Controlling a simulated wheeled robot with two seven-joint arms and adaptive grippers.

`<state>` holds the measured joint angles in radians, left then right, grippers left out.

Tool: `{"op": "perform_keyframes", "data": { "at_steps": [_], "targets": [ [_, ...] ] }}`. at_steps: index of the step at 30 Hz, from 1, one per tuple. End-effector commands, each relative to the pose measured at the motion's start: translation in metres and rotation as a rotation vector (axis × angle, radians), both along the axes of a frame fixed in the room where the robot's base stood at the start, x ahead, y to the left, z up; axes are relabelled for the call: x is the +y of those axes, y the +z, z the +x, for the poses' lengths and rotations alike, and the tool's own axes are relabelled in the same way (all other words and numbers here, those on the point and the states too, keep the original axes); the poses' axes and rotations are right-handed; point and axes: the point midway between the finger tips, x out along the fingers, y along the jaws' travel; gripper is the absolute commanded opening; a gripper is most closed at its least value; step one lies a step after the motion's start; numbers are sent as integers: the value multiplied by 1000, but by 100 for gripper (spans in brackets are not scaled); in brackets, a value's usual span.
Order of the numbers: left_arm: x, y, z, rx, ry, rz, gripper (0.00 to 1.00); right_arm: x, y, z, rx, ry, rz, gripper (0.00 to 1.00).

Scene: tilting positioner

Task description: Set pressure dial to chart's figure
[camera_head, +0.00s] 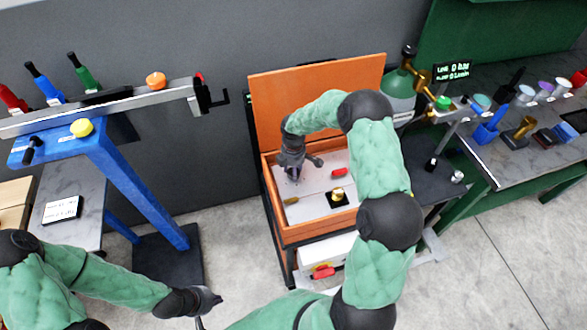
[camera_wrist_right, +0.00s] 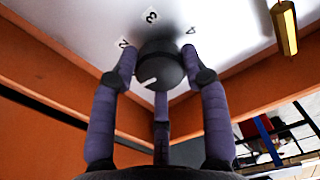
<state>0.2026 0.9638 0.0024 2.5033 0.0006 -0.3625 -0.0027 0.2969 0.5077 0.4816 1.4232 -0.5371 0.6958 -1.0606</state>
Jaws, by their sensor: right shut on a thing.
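The dial (camera_wrist_right: 160,66) is a dark round knob on a pale panel (camera_wrist_right: 95,18) in the right wrist view, with labels 2, 3 and 4 around its far side. Its white pointer mark sits at the lower left, turned away from the visible labels. My right gripper (camera_wrist_right: 160,80) is shut on the dial, its purple fingers around the rim. In the head view my right gripper (camera_head: 293,172) reaches into the orange box and hides the dial. My left gripper (camera_head: 208,306) is empty over the floor, fingers apart. A white card (camera_head: 62,209) has text too small to read.
The orange box (camera_head: 289,233) has a raised lid (camera_head: 300,90), a red handle (camera_head: 339,172) and a brass knob (camera_head: 338,194). A display (camera_head: 452,71) beside a green cylinder (camera_head: 399,103) reads 0 bar. A blue stand (camera_head: 130,180) is at left, a tool bench (camera_head: 500,165) at right.

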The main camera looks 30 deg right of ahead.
Motion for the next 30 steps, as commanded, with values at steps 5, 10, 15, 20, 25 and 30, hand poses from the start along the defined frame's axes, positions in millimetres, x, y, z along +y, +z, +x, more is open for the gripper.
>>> {"op": "perform_keyframes", "data": {
  "at_steps": [5,10,15,20,25,30],
  "targets": [
    [0,4,0,0,0,0,0,0,1,0,0,93,1,13],
    [0,6,0,0,0,0,0,0,0,0,0,148,1,13],
    [0,7,0,0,0,0,0,0,0,0,0,172,1,13],
    [0,7,0,0,0,0,0,0,0,0,0,179,0,13],
    [0,7,0,0,0,0,0,0,0,0,1,178,0,13],
    [0,7,0,0,0,0,0,0,0,0,1,178,0,69]
  ]
}}
